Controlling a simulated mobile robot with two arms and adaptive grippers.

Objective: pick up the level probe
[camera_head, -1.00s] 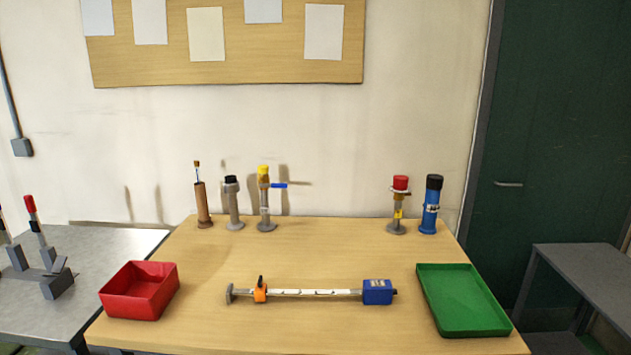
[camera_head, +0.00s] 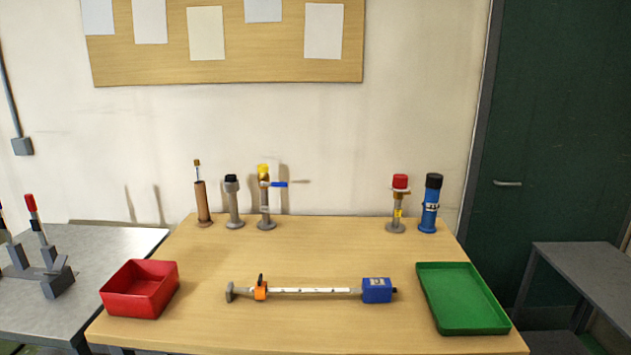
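A long instrument (camera_head: 312,290) lies across the front middle of the wooden table. It has a blue box at its right end, a pale marked rod, an orange slider and a grey disc at its left end. It looks like the level probe, though no readable label confirms this. Neither of my grippers is in view, and nothing touches the instrument.
A red bin (camera_head: 140,289) stands at the table's (camera_head: 330,245) front left, a green tray (camera_head: 463,299) at its right. Along the back stand a brown tube (camera_head: 203,206), a black-capped grey post (camera_head: 234,205), a yellow-topped valve (camera_head: 265,205), a red-capped post (camera_head: 398,207) and a blue cylinder (camera_head: 430,207).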

